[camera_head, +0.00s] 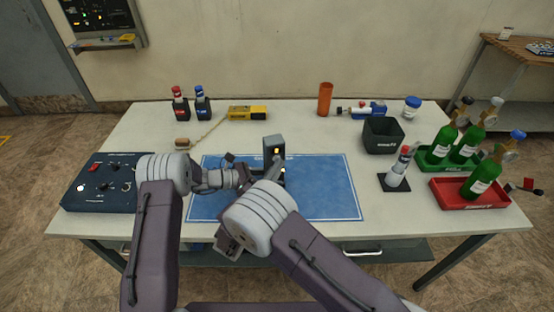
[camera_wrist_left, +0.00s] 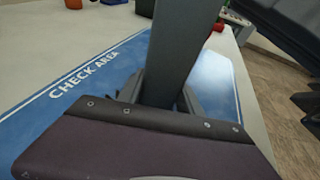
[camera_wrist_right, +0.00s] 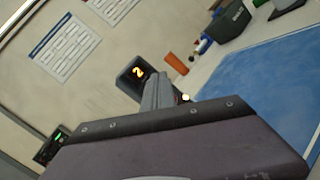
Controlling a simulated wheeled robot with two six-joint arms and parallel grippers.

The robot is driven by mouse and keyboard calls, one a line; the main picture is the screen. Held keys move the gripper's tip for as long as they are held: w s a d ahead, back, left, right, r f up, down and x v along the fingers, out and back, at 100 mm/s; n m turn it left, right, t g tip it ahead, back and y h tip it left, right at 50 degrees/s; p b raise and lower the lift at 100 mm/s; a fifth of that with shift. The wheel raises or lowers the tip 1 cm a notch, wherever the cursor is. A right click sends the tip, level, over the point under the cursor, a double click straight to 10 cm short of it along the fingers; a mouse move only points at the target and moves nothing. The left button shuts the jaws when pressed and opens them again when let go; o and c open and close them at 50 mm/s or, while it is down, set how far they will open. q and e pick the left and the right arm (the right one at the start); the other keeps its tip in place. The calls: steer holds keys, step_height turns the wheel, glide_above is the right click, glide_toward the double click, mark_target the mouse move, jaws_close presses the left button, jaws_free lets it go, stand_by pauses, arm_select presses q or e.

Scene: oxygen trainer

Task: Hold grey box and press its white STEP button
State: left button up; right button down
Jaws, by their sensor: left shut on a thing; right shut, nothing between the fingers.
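The grey box (camera_head: 274,146) stands upright above the blue check-area mat (camera_head: 325,190), with a small lit display near its top. My left gripper (camera_head: 258,178) is shut on the grey box, which rises large and close in the left wrist view (camera_wrist_left: 182,50). In the right wrist view the box (camera_wrist_right: 131,80) shows an orange "2" on its display. My right gripper (camera_wrist_right: 158,92) is shut and empty, its fingers pointing at the box front. A small pale glowing spot (camera_wrist_right: 185,98) shows beside the fingertips. Whether they touch the box or the STEP button I cannot tell.
A dark control panel (camera_head: 88,199) lies at the left. Two bottles (camera_head: 181,104), a yellow device (camera_head: 247,112) and an orange cup (camera_head: 325,99) stand at the back. A dark bin (camera_head: 383,135) and green cylinders in trays (camera_head: 470,202) occupy the right. The mat's right part is clear.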

steer(key=shift+s, duration=0.1)
stand_by(0.4)
steer(key=shift+s+d, duration=0.2)
steer(key=shift+s, duration=0.4)
steer(key=shift+s+d, duration=0.25)
steer(key=shift+s, duration=0.55)
steer(key=shift+s+d, duration=0.25)
steer(key=shift+s, duration=0.55)
steer(key=shift+s+d, duration=0.25)
steer(key=shift+s, duration=0.55)
arm_select(q)
steer(key=o, duration=1.1)
steer(key=shift+c, duration=0.2)
